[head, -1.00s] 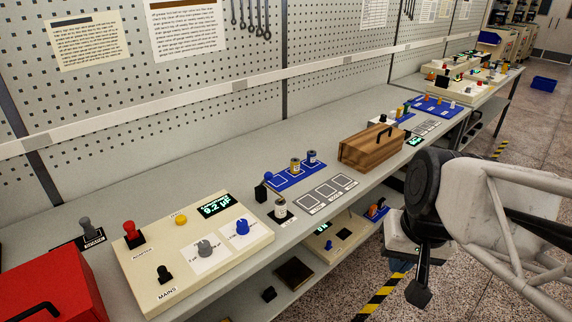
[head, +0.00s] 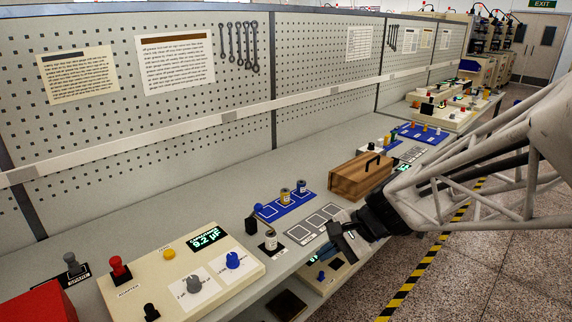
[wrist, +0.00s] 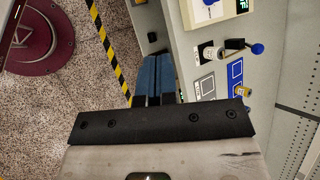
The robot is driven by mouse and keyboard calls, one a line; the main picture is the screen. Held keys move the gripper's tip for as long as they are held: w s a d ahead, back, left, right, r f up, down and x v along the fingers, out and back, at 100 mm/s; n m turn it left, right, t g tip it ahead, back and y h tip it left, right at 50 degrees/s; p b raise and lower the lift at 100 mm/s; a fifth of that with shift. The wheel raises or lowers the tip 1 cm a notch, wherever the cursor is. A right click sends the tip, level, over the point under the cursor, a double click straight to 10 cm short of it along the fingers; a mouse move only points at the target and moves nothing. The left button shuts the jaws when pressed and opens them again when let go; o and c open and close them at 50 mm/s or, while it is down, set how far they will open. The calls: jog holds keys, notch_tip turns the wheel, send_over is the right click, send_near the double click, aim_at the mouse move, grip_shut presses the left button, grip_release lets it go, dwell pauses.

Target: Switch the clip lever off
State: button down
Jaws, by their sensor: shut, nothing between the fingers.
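No lever in view carries a readable "clip" label, so I cannot tell which is the clip lever. A red-knobbed lever (head: 117,267) marked ADAPTER and a black lever (head: 151,312) stand on the cream panel (head: 150,275). A grey-knobbed lever (head: 73,265) stands on a black labelled plate to its left. A black block with a blue ball (head: 258,208) stands right of the panel; in the wrist view its ball (wrist: 257,49) shows at the upper right. My gripper (head: 340,243) is shut and empty, at the bench's front edge; its blue fingers (wrist: 152,78) lie together in the wrist view.
A spool (head: 270,240) stands near the panel. A blue tray (head: 269,214) holds spools, with outlined squares (head: 318,220) before it. A wooden box (head: 361,178) stands right of them. A red box (head: 40,303) is at the left corner. A lower shelf holds another panel.

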jog(key=w+f+m+t+y, duration=0.2)
jog(key=w+f+m+t, duration=0.1)
jog(key=w, duration=0.7)
jog(key=w+a+f+m+t+y, duration=0.1)
jog(key=w+f+m+t+y, duration=0.2)
jog(key=w+f+m, duration=0.2)
jog(key=shift+w+a+m, duration=0.15)
jog(key=shift+w+m, duration=1.65)
jog(key=shift+w, duration=0.7)
jog(key=shift+a+f, duration=0.1)
jog(key=shift+f, duration=0.05)
jog(key=w+a, duration=0.5)
jog(key=a, duration=0.7)
jog(key=shift+f, duration=0.15)
